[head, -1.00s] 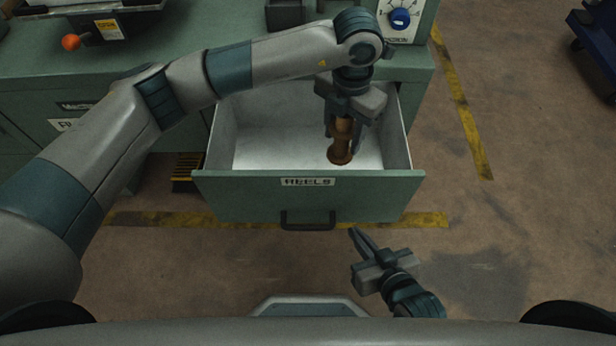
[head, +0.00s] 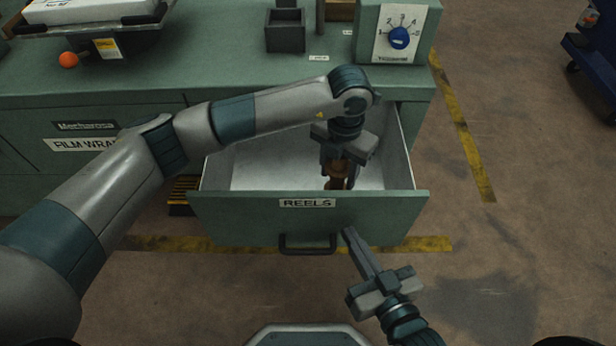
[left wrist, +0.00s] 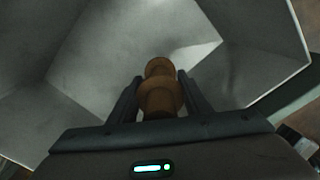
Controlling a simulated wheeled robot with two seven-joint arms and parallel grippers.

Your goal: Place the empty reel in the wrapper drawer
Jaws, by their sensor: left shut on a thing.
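The reel is a brown, spool-shaped piece (head: 337,182) with a wider flange; it also shows between the two dark fingers in the left wrist view (left wrist: 160,92). My left gripper (head: 336,172) points down into the open drawer and is shut on the reel. The open drawer (head: 250,215) has a green front with a "REELS" label and a pale inside. The reel's lower end is near the drawer's front wall; I cannot tell if it touches the floor. A label reading "FILM WRA..." (head: 78,144) is partly hidden by my left arm. My right gripper (head: 348,232) is in front of the drawer, its opening unclear.
The drawer handle (head: 307,244) is close to my right gripper.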

